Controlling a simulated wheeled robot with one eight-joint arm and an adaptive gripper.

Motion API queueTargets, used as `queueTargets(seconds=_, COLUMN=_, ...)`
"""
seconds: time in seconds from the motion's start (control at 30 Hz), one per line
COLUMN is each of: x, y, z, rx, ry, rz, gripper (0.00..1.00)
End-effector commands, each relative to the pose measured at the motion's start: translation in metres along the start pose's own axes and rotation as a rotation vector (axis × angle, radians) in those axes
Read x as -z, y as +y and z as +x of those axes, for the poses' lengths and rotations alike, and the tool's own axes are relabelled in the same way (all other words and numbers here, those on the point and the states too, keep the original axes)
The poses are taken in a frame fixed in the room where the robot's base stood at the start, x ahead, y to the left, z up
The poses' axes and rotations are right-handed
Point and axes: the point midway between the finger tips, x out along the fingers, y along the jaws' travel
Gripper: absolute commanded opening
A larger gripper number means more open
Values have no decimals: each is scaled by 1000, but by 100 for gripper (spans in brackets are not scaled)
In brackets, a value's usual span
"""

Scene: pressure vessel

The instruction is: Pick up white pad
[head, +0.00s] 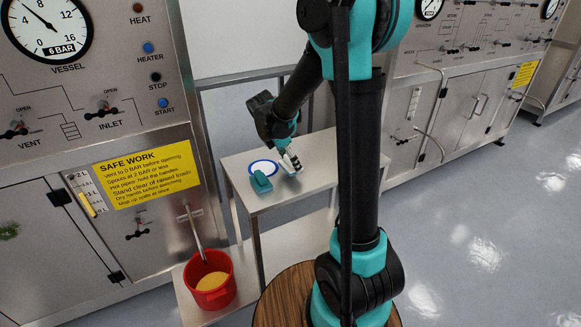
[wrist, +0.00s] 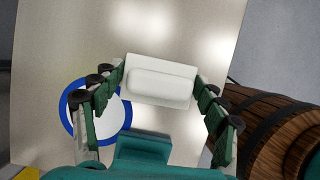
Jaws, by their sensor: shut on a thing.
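The white pad (wrist: 160,80) is a pale rectangular block with a raised rounded top. In the wrist view it lies between my gripper's two fingers (wrist: 160,88), which touch its left and right ends. My gripper (head: 291,160) is shut on the pad over the small steel table (head: 241,159). In the head view the pad is small and mostly hidden by the fingers. I cannot tell whether it rests on the tabletop or is just above it.
A blue-rimmed white plate (head: 255,168) and a teal block (head: 261,182) are on the table beside my gripper. A red bucket (head: 211,283) with yellow contents stands on a low shelf. A wooden barrel (wrist: 284,125) is right of the table. Control cabinets flank the table.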

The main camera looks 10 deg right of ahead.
Motion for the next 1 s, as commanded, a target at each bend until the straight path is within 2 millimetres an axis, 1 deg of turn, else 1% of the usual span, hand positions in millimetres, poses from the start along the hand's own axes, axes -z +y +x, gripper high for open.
queueTargets(seconds=0.3, x=-32, y=-1, z=-77, rx=0, ry=0, rz=0, gripper=44)
queueTargets(seconds=0.5, x=-50, y=0, z=-121, rx=0, ry=0, rz=0, gripper=44)
queueTargets(seconds=0.6, x=-56, y=-1, z=-136, rx=0, ry=0, rz=0, gripper=44)
queueTargets(seconds=0.73, x=-62, y=0, z=-151, rx=0, ry=0, rz=0, gripper=44)
queueTargets(seconds=0.9, x=-66, y=0, z=-159, rx=0, ry=0, rz=0, gripper=44)
queueTargets(seconds=1.0, x=-66, y=0, z=-160, rx=0, ry=0, rz=0, gripper=44)
